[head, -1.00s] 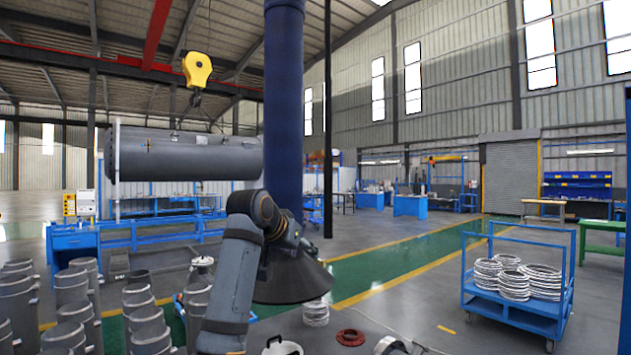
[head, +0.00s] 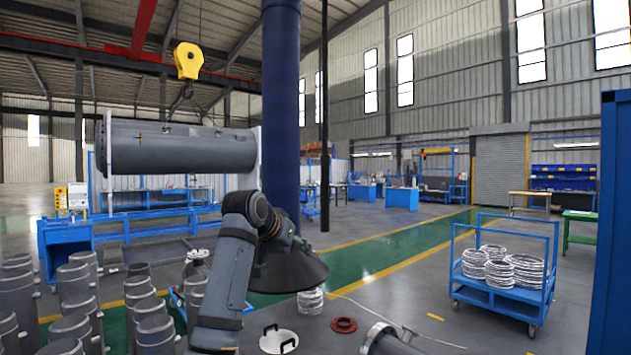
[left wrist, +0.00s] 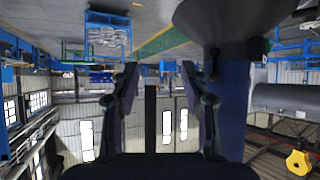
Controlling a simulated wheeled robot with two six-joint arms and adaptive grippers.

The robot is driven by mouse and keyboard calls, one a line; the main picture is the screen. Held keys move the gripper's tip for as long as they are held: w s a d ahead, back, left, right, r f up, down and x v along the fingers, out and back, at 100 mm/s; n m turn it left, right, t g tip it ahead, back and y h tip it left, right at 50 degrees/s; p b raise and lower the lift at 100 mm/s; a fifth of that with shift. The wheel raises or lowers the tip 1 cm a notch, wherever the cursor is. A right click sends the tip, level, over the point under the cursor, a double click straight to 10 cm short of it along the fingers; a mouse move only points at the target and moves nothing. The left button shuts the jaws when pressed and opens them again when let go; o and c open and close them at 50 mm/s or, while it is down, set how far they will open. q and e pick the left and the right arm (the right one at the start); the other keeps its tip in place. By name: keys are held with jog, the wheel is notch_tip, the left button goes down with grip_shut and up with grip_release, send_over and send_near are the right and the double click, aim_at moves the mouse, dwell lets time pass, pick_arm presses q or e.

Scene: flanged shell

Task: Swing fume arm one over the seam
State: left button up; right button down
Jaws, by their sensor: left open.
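A thick dark blue duct (head: 282,110) hangs down in the head view, with a dark conical hood (head: 290,272) at its foot; I take these for the fume arm. Both also show in the upside-down left wrist view, the hood (left wrist: 232,22) above the duct (left wrist: 236,105). My left gripper (head: 302,244) is beside the hood, in front of it in the head view, its fingers hard to make out. In the left wrist view its two dark fingers (left wrist: 160,80) stand apart with nothing held between them. I cannot make out a seam. My right gripper is out of view.
A grey flanged shell (head: 180,148) is at the left, near a yellow hook (head: 188,60). A thin black pole (head: 325,120) hangs right of the duct. Several grey cylinders (head: 75,285) crowd the lower left. A blue cart (head: 500,300) and cabinet (head: 612,230) stand right.

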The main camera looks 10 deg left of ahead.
pick_arm(q)
jog(key=v, duration=1.2)
